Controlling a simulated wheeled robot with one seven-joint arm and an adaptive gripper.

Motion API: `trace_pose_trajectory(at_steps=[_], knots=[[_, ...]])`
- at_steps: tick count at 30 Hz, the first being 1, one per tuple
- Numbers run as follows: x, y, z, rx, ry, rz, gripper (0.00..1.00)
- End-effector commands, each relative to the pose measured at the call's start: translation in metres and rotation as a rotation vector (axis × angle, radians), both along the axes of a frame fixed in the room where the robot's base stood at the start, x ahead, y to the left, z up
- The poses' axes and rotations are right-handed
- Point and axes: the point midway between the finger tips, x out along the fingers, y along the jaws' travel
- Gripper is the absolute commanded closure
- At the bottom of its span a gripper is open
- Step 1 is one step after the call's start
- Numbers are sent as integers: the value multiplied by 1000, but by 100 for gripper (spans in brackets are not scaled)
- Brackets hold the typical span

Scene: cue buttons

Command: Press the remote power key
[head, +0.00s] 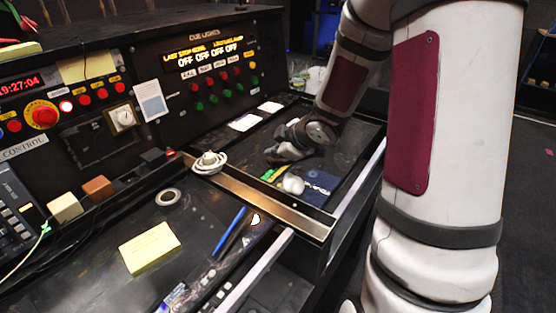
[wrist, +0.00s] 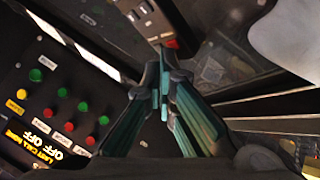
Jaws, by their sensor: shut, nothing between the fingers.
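In the wrist view, a grey handset that looks like the remote (wrist: 148,18) lies at the top, with pale keys on it. A small red patch (wrist: 172,43), perhaps its power key, shows at its lower end, just past my fingertips. My gripper (wrist: 163,85) is shut and empty, its fingers pointing toward that red patch. I cannot tell whether they touch it. In the head view, my gripper (head: 272,158) is low over the right-hand recessed desk section. I cannot make out the remote there.
A cue light panel (head: 210,70) with red and green buttons stands behind the desk. A white coiled cable (head: 209,162) sits on the wooden divider (head: 255,191). A yellow note pad (head: 150,248), tape roll (head: 169,197) and blue pens (head: 230,232) lie on the left section.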

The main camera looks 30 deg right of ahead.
Motion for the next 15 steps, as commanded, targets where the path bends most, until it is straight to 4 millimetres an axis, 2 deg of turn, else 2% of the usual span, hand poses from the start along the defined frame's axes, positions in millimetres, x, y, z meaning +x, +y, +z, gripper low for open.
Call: trace_pose_trajectory(at_steps=[6, 15], knots=[[-1, 0, 11, 0, 0, 0, 100], [0, 0, 10, 0, 0, 0, 100]])
